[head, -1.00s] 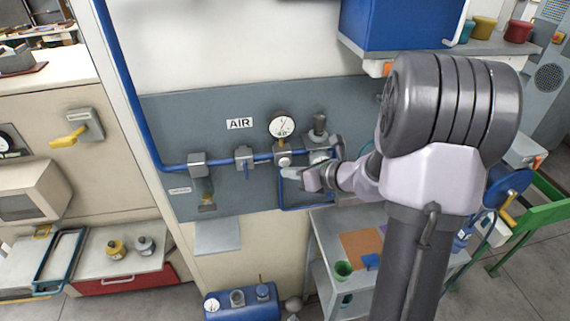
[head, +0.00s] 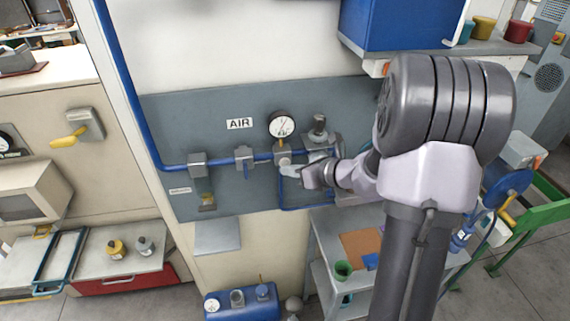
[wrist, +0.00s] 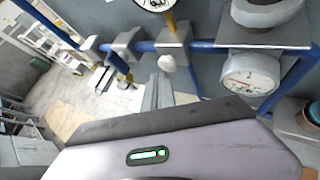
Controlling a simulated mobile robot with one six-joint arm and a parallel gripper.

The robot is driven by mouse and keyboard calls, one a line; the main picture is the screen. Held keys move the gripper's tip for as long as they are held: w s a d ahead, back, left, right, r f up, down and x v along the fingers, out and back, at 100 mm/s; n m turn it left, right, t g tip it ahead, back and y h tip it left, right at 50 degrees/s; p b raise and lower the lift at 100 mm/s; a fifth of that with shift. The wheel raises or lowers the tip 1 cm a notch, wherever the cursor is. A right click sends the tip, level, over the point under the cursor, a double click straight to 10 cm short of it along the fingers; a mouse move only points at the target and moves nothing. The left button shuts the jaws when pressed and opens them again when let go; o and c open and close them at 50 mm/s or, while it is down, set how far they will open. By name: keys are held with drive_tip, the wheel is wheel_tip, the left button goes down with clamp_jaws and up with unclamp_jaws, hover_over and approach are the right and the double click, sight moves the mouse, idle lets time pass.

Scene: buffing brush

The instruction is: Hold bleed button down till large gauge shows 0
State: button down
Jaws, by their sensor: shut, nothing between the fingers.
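The large gauge (head: 282,125), with a white dial and dark rim, sits above the blue pipe beside the AIR label. Its needle points up and slightly right; the exact reading is too small to tell. Only its lower edge shows in the wrist view (wrist: 155,3). Below it a grey block on the pipe carries a pale round button (wrist: 167,63), which I take as the bleed button. My gripper (head: 287,170) is shut and empty, its fingertips just below the button. In the wrist view the fingertips (wrist: 158,88) also appear just below it; contact cannot be told.
A smaller gauge (wrist: 250,78) hangs under the regulator, right of my fingers. Valve blocks (head: 244,157) line the blue pipe to the left. A grey cart (head: 325,225) stands below my arm.

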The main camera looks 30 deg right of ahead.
drive_tip(key=shift+w+d, duration=0.15)
drive_tip(key=shift+w, duration=0.35)
idle(1.3)
idle(2.8)
drive_tip(key=shift+s+a, duration=0.25)
drive_tip(key=shift+s, duration=0.65)
drive_tip(key=s, duration=0.2)
drive_tip(key=s+a+b, duration=0.1)
drive_tip(key=s, duration=0.1)
drive_tip(key=shift+s+a, duration=0.2)
drive_tip(key=shift+s, duration=0.2)
